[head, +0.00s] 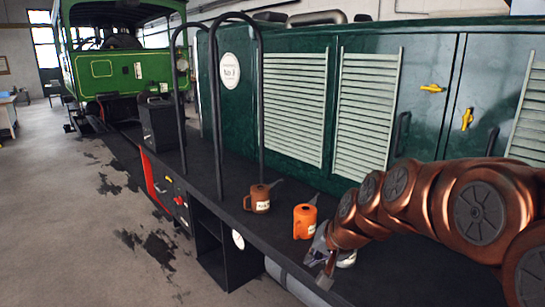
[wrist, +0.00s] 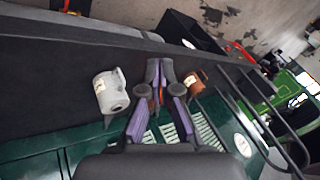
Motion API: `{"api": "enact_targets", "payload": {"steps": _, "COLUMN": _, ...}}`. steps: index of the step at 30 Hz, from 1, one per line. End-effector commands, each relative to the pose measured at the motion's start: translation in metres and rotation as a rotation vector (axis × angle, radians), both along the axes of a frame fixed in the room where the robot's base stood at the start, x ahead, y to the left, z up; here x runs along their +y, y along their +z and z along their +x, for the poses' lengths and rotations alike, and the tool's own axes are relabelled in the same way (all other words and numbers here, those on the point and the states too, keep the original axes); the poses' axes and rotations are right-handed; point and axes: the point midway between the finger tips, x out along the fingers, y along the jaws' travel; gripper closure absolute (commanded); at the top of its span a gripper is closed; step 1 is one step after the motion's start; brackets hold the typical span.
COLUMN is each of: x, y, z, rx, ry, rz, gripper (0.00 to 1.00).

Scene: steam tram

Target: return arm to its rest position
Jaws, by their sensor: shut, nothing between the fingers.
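My copper arm reaches in from the right in the head view. My gripper (head: 325,275) is low over the dark running board, shut and empty. In the wrist view my gripper (wrist: 159,68) has its fingertips together, with a bit of orange showing between the fingers. An orange can (head: 305,222) stands just left of my gripper in the head view. A brown can (head: 258,199) stands farther left; it also shows right of the fingers in the wrist view (wrist: 194,82). A pale grey can (wrist: 110,92) is left of the fingers there; my arm mostly hides that spot in the head view.
The dark running board (head: 236,180) runs beside the green louvred cabinet (head: 310,60). Black handrails (head: 217,110) rise from the board. A dark box (head: 160,122) stands farther along it. The green tram cab (head: 118,68) is at the back. The floor at left (head: 70,220) is open.

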Motion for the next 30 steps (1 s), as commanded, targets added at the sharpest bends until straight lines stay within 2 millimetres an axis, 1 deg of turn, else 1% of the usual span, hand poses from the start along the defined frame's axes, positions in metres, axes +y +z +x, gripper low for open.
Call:
{"api": "enact_targets", "payload": {"steps": 1, "x": -0.003, "y": -0.003, "z": -0.024, "rx": 0.028, "ry": 0.031, "rz": -0.029, "gripper": 1.0}}
{"api": "enact_targets", "payload": {"steps": 2, "x": -0.005, "y": -0.007, "z": -0.038, "rx": 0.051, "ry": 0.051, "rz": -0.05, "gripper": 1.0}}
{"api": "enact_targets", "payload": {"steps": 3, "x": -0.008, "y": -0.014, "z": -0.059, "rx": 0.088, "ry": 0.077, "rz": -0.074, "gripper": 1.0}}
{"api": "enact_targets", "payload": {"steps": 5, "x": -0.013, "y": -0.022, "z": -0.089, "rx": 0.135, "ry": 0.113, "rz": -0.112, "gripper": 1.0}}
{"api": "enact_targets", "payload": {"steps": 6, "x": -0.018, "y": -0.027, "z": -0.109, "rx": 0.169, "ry": 0.137, "rz": -0.138, "gripper": 1.0}}
{"api": "enact_targets", "payload": {"steps": 8, "x": -0.025, "y": -0.035, "z": -0.139, "rx": 0.219, "ry": 0.168, "rz": -0.174, "gripper": 1.0}}
{"api": "enact_targets", "payload": {"steps": 9, "x": -0.03, "y": -0.04, "z": -0.16, "rx": 0.257, "ry": 0.189, "rz": -0.197, "gripper": 1.0}}
{"api": "enact_targets", "payload": {"steps": 11, "x": -0.039, "y": -0.047, "z": -0.189, "rx": 0.307, "ry": 0.218, "rz": -0.233, "gripper": 1.0}}
{"api": "enact_targets", "payload": {"steps": 12, "x": -0.046, "y": -0.051, "z": -0.21, "rx": 0.345, "ry": 0.237, "rz": -0.256, "gripper": 1.0}}
{"api": "enact_targets", "payload": {"steps": 14, "x": -0.055, "y": -0.057, "z": -0.239, "rx": 0.396, "ry": 0.259, "rz": -0.288, "gripper": 1.0}}
{"api": "enact_targets", "payload": {"steps": 15, "x": -0.061, "y": -0.061, "z": -0.256, "rx": 0.432, "ry": 0.272, "rz": -0.307, "gripper": 1.0}}
{"api": "enact_targets", "payload": {"steps": 18, "x": -0.075, "y": -0.066, "z": -0.292, "rx": 0.497, "ry": 0.296, "rz": -0.345, "gripper": 1.0}}
{"api": "enact_targets", "payload": {"steps": 21, "x": -0.083, "y": -0.071, "z": -0.318, "rx": 0.552, "ry": 0.313, "rz": -0.368, "gripper": 1.0}}
{"api": "enact_targets", "payload": {"steps": 24, "x": -0.088, "y": -0.072, "z": -0.33, "rx": 0.575, "ry": 0.32, "rz": -0.381, "gripper": 1.0}}
{"api": "enact_targets", "payload": {"steps": 30, "x": -0.09, "y": -0.072, "z": -0.334, "rx": 0.583, "ry": 0.324, "rz": -0.384, "gripper": 1.0}}
